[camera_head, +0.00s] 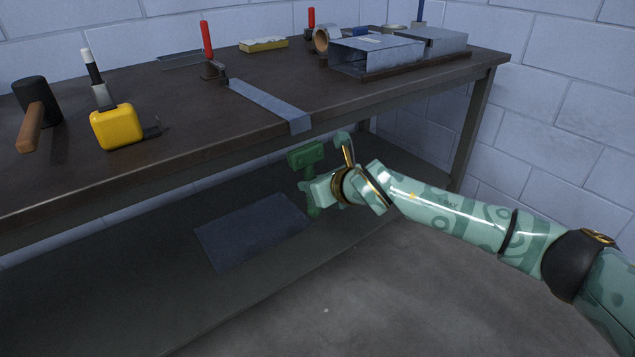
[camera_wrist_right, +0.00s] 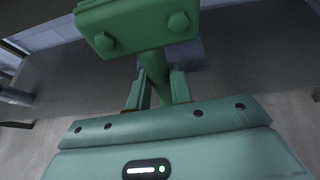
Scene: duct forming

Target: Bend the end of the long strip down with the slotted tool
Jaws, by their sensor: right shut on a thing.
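The long grey metal strip (camera_head: 262,97) lies on the workbench, its far end by a red-handled clamp (camera_head: 207,43). Its near end (camera_head: 300,124) reaches the front edge and appears to angle down over it. My right gripper (camera_head: 316,189) is shut on the handle of the green tool (camera_head: 306,154). The tool's blocky head is up, below and apart from the strip's end in the head view. In the right wrist view the tool head (camera_wrist_right: 137,27) shows two bolts, and the handle runs down between the fingers (camera_wrist_right: 158,90). The slot cannot be made out. My left gripper is out of view.
On the bench (camera_head: 180,110) are a mallet (camera_head: 34,115), a yellow tape measure (camera_head: 117,126), a yellow-topped block (camera_head: 263,44) and metal duct pieces (camera_head: 377,52). A dark flat sheet (camera_head: 252,229) lies on the lower shelf. Space in front of the bench is clear.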

